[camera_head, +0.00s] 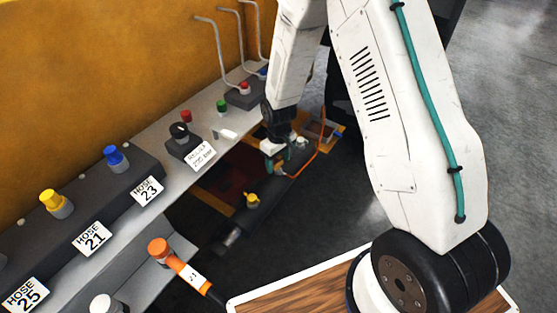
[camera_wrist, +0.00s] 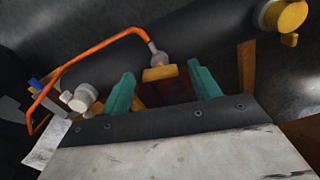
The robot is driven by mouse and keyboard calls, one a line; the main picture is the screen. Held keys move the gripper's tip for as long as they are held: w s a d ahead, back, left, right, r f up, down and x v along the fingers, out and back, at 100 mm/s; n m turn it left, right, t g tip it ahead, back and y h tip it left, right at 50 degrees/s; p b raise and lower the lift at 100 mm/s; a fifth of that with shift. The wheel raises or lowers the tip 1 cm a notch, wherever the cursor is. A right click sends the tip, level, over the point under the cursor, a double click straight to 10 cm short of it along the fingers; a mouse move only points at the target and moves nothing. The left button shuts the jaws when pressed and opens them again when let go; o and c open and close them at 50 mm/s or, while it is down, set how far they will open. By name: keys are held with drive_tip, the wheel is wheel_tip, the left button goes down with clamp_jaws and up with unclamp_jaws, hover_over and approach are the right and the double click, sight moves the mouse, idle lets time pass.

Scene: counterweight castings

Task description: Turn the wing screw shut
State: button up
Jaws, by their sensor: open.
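My gripper (camera_wrist: 162,86) is open, its two teal fingers apart. A small brass-yellow block (camera_wrist: 160,73) shows between the fingertips, with a gap on each side, below a grey fitting (camera_wrist: 157,57) on an orange tube. It may be the wing screw, but I cannot tell for certain. A larger yellow knob (camera_wrist: 284,15) with a small tab sits on the dark cylinder (camera_wrist: 195,28) at upper right. In the head view my gripper (camera_head: 275,163) is low over the far end of the dark cylinder (camera_head: 268,202); the yellow knob (camera_head: 252,200) is nearer. The wrist hides the fingertip area there.
A grey bench (camera_head: 225,115) on the left carries coloured knobs and hose labels. The orange tube (camera_wrist: 85,54) arches left of my fingers, near a white knob (camera_wrist: 82,98). Grey floor is open at right.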

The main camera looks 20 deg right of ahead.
drive_tip(key=c, duration=1)
drive_tip(key=shift+m, duration=0.3)
drive_tip(key=m, duration=1)
drive_tip(key=shift+m, duration=2.2)
